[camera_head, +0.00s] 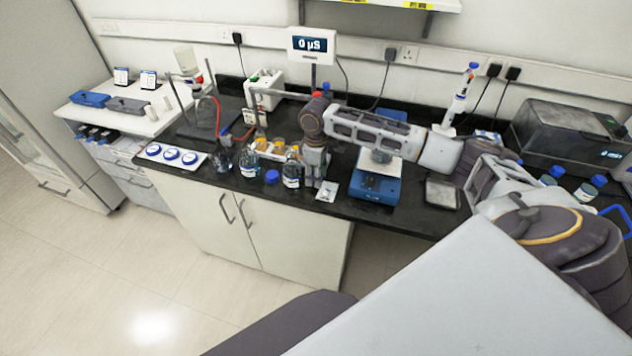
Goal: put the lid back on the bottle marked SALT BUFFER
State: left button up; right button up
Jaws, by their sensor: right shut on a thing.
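Two clear bottles with white labels stand near the bench's front edge, a left one (249,164) and a right one (291,174). Their label text is too small to read, so I cannot tell which is SALT BUFFER. A blue lid (271,177) lies on the black bench between them, near the front edge. My right gripper (317,181) points down just right of the right bottle, low over the bench. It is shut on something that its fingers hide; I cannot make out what. My left gripper is not in view.
A dark flask (221,160) stands left of the bottles. A small white packet (327,192) lies by my right gripper. A blue balance (376,186) stands to the right, under my forearm. More blue-capped bottles (587,190) stand far right.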

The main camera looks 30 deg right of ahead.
jog(key=shift+r, duration=2.9)
